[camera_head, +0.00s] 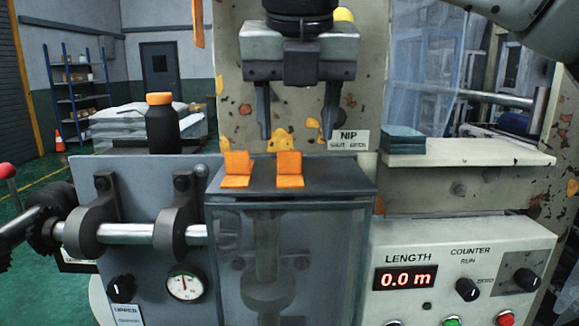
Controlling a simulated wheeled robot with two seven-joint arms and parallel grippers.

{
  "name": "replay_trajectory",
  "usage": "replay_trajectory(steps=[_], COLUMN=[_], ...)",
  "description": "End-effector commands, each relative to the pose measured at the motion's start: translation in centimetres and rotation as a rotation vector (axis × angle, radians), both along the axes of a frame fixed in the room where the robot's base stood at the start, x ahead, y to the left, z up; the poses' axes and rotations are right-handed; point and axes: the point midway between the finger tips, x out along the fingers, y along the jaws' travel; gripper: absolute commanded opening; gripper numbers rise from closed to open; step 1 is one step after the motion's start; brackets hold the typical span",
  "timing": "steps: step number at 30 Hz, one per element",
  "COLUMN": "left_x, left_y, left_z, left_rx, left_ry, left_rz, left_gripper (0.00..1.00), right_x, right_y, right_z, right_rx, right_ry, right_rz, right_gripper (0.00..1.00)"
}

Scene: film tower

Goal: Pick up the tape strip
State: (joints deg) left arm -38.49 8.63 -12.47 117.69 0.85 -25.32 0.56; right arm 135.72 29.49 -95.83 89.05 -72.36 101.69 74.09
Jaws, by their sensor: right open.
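Two orange tape strips stand on the dark top of the box-like housing in the middle. Each is bent, with one part flat and one part raised. One is the left strip (237,168) and the other the right strip (289,168). My right gripper (297,132) hangs from the top centre, pointing down, open and empty. Its fingertips are above the housing top in the picture, one finger left of the right strip and one to its right. How far it is from the strips in depth I cannot tell. My left gripper is not in view.
The dark housing top (340,181) is bare right of the strips. A black bottle with an orange cap (162,125) stands at left. A blue-grey stack (403,139) lies on the pale shelf (480,153) at right. A shaft (135,234) and a counter panel (455,265) are in front.

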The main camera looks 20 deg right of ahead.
Motion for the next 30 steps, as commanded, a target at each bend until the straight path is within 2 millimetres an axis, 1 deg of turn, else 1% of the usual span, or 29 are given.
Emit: replay_trajectory(steps=[5, 9, 13, 17, 22, 23, 24, 26, 27, 30], left_x=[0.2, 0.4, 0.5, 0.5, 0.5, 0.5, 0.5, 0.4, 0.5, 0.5], left_y=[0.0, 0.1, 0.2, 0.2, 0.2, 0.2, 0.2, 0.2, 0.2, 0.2], left_z=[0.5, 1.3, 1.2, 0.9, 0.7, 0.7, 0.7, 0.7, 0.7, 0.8], left_rx=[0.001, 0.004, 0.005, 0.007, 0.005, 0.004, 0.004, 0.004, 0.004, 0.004], left_ry=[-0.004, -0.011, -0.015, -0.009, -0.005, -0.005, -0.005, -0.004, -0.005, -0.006], left_rz=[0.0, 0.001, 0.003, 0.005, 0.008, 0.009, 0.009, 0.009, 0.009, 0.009], left_gripper=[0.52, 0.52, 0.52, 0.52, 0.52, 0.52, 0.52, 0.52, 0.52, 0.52], right_x=[0.7, 2.0, 2.6, 2.8, 2.8, 2.8, 2.8, 2.8, 2.8, 2.8], right_y=[0.0, 0.2, 0.0, -0.1, -0.1, -0.1, -0.1, -0.1, -0.1, 0.0], right_z=[-1.0, -2.7, -4.3, -4.8, -4.9, -4.9, -4.8, -4.8, -4.8, -4.8], right_rx=[-0.002, -0.003, -0.001, 0.001, 0.001, 0.001, 0.001, 0.001, 0.001, 0.001], right_ry=[0.003, 0.004, 0.001, -0.001, -0.001, -0.001, -0.001, -0.001, -0.001, -0.001], right_rz=[0.0, 0.001, 0.0, -0.001, -0.001, -0.001, -0.001, -0.001, -0.001, -0.001], right_gripper=[0.56, 0.56, 0.56, 0.56, 0.56, 0.48, 0.37, 0.2, 0.09, 0.09])
